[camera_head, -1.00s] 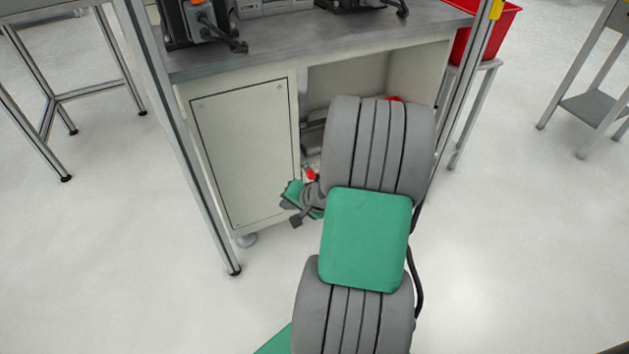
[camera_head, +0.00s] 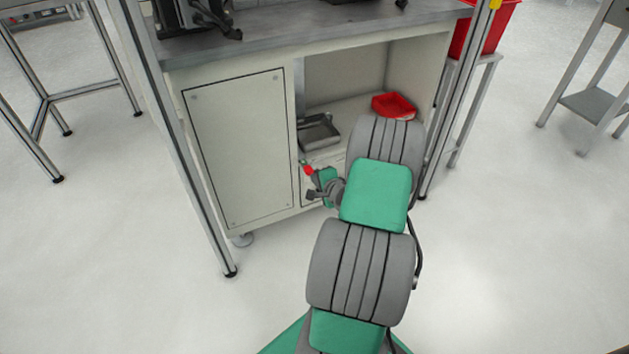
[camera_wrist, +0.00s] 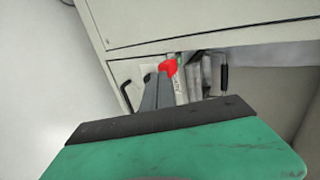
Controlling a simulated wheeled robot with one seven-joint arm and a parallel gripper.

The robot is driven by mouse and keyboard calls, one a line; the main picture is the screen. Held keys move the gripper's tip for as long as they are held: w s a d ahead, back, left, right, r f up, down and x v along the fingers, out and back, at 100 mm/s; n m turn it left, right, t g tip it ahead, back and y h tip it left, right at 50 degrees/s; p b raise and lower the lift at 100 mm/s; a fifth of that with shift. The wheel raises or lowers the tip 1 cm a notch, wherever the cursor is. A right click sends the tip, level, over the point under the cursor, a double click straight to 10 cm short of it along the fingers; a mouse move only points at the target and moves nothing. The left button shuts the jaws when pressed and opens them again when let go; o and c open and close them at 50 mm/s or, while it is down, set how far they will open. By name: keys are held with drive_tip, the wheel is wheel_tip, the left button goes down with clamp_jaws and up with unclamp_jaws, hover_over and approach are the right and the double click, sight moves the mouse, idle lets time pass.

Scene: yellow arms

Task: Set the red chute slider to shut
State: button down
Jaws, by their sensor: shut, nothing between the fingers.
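The red slider knob (camera_head: 309,170) shows low in the cabinet front, just right of the closed door. In the wrist view the red knob (camera_wrist: 168,67) sits right at the tips of my gripper (camera_wrist: 158,78), beside a pale metal strip with small lettering. My gripper is shut and holds nothing. In the head view my gripper (camera_head: 314,184) is close beside the knob, partly hidden by my own wrist. I cannot tell whether the fingers touch the knob. The slider's travel and end marks are too small or hidden to read.
The closed cabinet door (camera_head: 240,150) is to the left. Dark handles (camera_wrist: 126,95) and (camera_wrist: 223,78) flank the knob in the wrist view. The floor around is clear.

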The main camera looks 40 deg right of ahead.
sight(308, 167)
drive_tip(key=shift+w+d, duration=0.25)
drive_tip(key=shift+w, duration=0.55)
drive_tip(key=w, duration=0.2)
drive_tip(key=shift+w+d, duration=0.35)
drive_tip(key=shift+w, duration=0.05)
drive_tip(key=shift+d+r, duration=0.1)
drive_tip(key=shift+r, duration=0.05)
